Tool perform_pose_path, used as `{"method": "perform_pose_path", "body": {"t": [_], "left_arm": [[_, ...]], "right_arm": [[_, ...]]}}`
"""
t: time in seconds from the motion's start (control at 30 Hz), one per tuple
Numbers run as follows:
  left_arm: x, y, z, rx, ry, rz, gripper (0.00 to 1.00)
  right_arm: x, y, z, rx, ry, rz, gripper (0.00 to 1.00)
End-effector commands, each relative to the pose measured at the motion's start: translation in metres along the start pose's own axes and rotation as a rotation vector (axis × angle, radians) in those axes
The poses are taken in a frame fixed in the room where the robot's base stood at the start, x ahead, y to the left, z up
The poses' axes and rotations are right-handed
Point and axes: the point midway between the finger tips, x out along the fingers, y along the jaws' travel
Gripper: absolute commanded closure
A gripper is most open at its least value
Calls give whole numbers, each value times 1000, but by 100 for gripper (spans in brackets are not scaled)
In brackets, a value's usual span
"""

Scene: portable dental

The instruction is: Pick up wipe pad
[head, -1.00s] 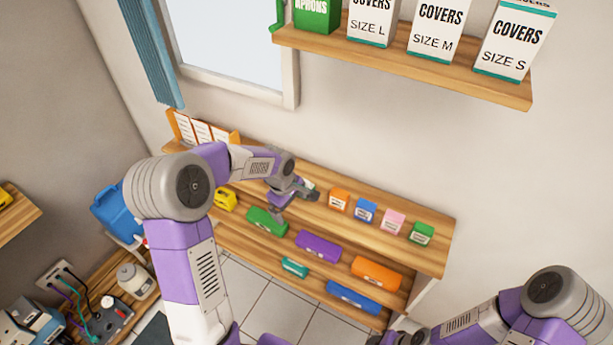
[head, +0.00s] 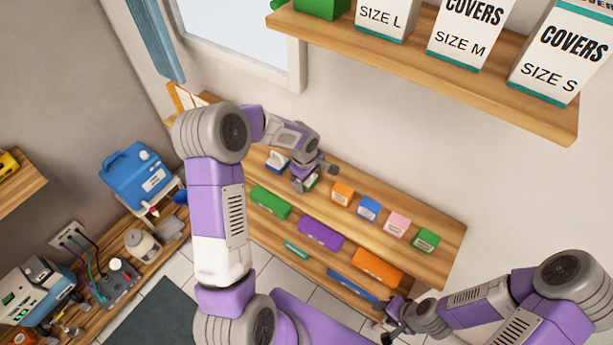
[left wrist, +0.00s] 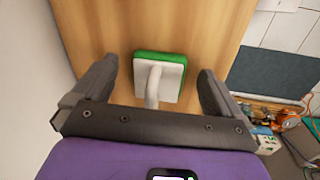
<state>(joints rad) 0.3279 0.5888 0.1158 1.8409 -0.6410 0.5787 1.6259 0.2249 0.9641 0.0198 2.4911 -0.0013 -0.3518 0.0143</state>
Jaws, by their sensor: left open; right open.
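The wipe pad (left wrist: 172,62) is a white block with a green underside and a pale upright handle, resting on the wooden shelf top (left wrist: 215,25). In the left wrist view it lies between the two fingers of my left gripper (left wrist: 157,75), which is open with a gap on both sides. In the head view my left gripper (head: 314,178) is over the upper shelf and mostly covers the pad; only a bit of green shows. My right gripper (head: 393,322) is low at the right, away from the pad, open and empty.
Orange (head: 342,193), blue (head: 368,208), pink (head: 397,225) and green (head: 426,240) boxes stand right of my left gripper. A blue-and-white item (head: 277,161) is just left of it. Lower shelves hold coloured packs. A wall shelf (head: 430,60) with boxes hangs above.

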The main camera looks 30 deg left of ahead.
Motion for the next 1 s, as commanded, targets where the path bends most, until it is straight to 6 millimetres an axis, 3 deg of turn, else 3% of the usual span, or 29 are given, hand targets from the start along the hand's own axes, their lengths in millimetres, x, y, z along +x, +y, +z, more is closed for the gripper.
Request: {"method": "perform_pose_path", "body": {"t": [0.3,0.7,1.0], "left_arm": [[7,0,0,0,0,2,0],[7,0,0,0,0,1,58],[7,0,0,0,0,1,59]], "right_arm": [[0,0,0,0,0,0,52],[0,0,0,0,0,0,52],[0,0,0,0,0,0,52]]}}
